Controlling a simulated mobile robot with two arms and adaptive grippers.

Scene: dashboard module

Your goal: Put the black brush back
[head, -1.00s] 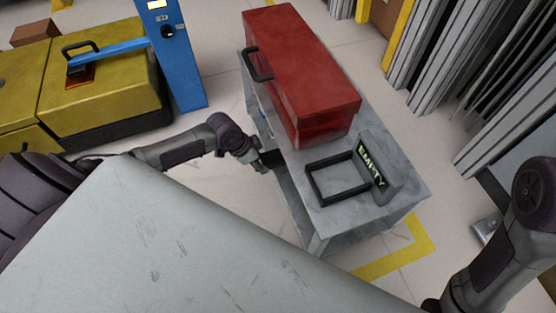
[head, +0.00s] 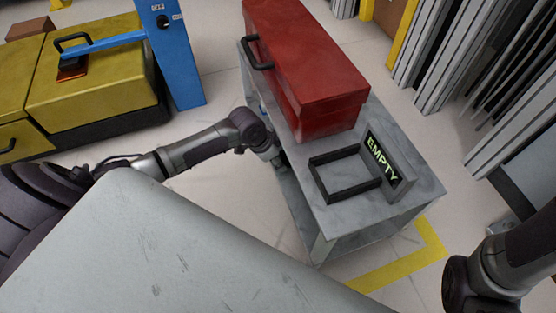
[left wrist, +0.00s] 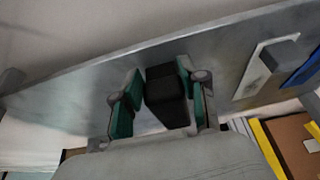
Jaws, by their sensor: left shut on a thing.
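The black brush (left wrist: 166,98) shows in the left wrist view as a dark block between the green pads of my left gripper (left wrist: 160,84), which is shut on it. In the head view my left gripper (head: 276,157) is at the left long edge of the grey table, and the brush cannot be made out there. A black rectangular frame (head: 352,192) lies empty on the table top, right of the gripper. A sign reading EMPTY (head: 382,160) stands at its right side. My right gripper is out of view.
A red toolbox (head: 305,75) fills the back of the grey table (head: 408,198). A blue post (head: 175,55) and yellow cases (head: 95,90) stand at the left. Metal profiles (head: 435,60) lean at the right. The table's front right corner is bare.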

